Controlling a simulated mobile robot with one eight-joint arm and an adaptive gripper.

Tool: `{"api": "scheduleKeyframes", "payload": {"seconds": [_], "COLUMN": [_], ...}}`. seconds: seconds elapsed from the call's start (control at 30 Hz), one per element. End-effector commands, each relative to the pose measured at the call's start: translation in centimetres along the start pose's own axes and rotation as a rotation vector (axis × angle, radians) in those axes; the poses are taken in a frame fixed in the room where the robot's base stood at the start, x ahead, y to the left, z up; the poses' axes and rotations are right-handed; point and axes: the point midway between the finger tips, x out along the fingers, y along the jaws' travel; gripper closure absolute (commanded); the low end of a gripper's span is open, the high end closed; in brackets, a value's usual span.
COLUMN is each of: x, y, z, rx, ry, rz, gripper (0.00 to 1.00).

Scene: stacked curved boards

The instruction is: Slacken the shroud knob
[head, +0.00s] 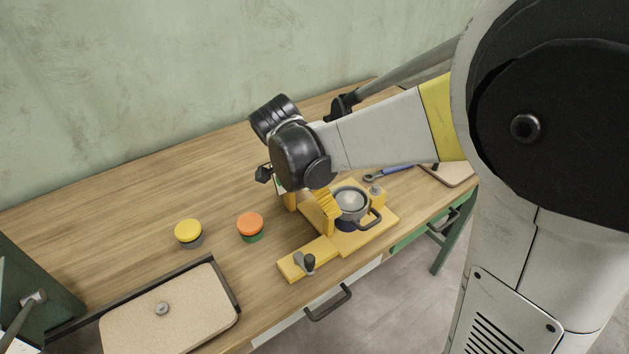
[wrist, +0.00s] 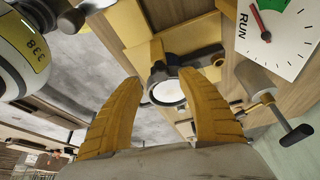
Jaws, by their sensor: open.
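A yellow fixture (head: 375,228) sits near the table's front edge, with a grey round cup-like part (head: 350,201) on it and a dark curved handle (head: 369,219) beside that part. A small crank with a black grip (head: 307,263) stands on the fixture's near-left arm. A small grey knob (head: 376,190) is at its right; I cannot tell which part is the shroud knob. My gripper (wrist: 158,78) is open, its yellow ribbed fingers apart with nothing visibly held. The round part (wrist: 169,92) and its dark handle (wrist: 204,57) show beyond the fingertips. My wrist hides part of the fixture.
A white dial marked RUN with a red needle (wrist: 259,24) and a black-ended T-handle (wrist: 292,136) lie to the right in the wrist view. Yellow-topped (head: 188,232) and orange-topped (head: 250,226) cylinders stand left of the fixture. A blue-handled tool (head: 390,171) lies behind it.

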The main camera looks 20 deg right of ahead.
Motion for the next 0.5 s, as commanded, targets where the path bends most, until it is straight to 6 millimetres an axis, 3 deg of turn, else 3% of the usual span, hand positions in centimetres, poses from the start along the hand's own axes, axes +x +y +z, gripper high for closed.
{"api": "scheduleKeyframes", "payload": {"seconds": [0.03,0.2,0.5], "x": [1.1,2.5,2.7], "y": [0.0,0.0,0.0], "z": [0.1,0.0,0.0], "rx": [0.001,-0.001,-0.001], "ry": [0.000,0.000,0.000], "rz": [0.000,-0.001,-0.001], "gripper": [0.54,0.54,0.54]}}
